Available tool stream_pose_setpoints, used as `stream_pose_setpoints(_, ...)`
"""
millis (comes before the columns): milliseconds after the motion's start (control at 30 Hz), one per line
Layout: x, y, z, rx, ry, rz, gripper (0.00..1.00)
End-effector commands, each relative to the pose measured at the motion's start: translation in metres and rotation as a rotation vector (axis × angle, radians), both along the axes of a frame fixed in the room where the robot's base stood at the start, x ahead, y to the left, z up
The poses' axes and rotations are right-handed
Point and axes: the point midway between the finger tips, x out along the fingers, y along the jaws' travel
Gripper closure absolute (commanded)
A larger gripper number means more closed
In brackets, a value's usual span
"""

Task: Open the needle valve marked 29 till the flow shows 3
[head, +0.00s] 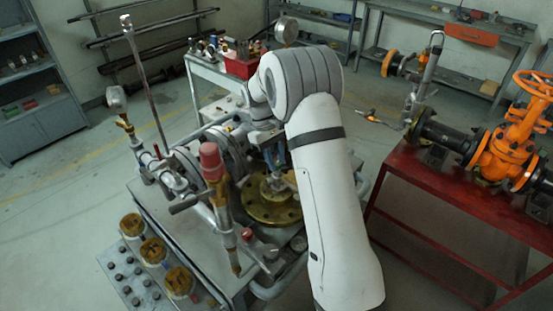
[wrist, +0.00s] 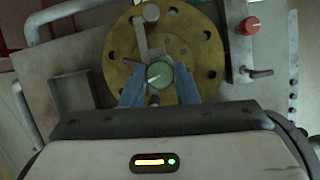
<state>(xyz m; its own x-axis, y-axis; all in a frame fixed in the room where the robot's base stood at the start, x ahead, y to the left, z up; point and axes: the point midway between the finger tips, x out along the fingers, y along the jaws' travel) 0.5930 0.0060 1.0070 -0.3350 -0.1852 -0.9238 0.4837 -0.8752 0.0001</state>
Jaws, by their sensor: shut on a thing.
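In the wrist view, the two blue fingers of my gripper (wrist: 160,82) stand on either side of a round green knob (wrist: 159,74) with a pale pointer mark, and are shut on it. The knob sits in front of a round brass flange (wrist: 207,60) with bolt holes. I cannot read the number 29 on any part. In the head view, my gripper (head: 272,165) is partly hidden by my arm, above the brass flange (head: 262,213). The knob is hard to make out there. No flow reading is legible.
A red knob (wrist: 250,26) and small lever (wrist: 262,73) are to the right of the flange. A red-topped pipe fitting (head: 210,160) stands left of my gripper. An orange gate valve (head: 503,150) stands on a red table.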

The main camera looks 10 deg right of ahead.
Motion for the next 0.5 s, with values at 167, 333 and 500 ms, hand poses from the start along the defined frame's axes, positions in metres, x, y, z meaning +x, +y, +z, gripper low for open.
stream_pose_setpoints(167,-0.0005,0.0008,-0.0003,0.001,0.000,0.046,0.95)
stream_pose_setpoints(333,-0.0005,0.0006,-0.0003,0.000,0.000,0.062,0.95)
stream_pose_setpoints(500,-0.0005,0.0007,-0.0003,0.000,0.000,0.064,0.95)
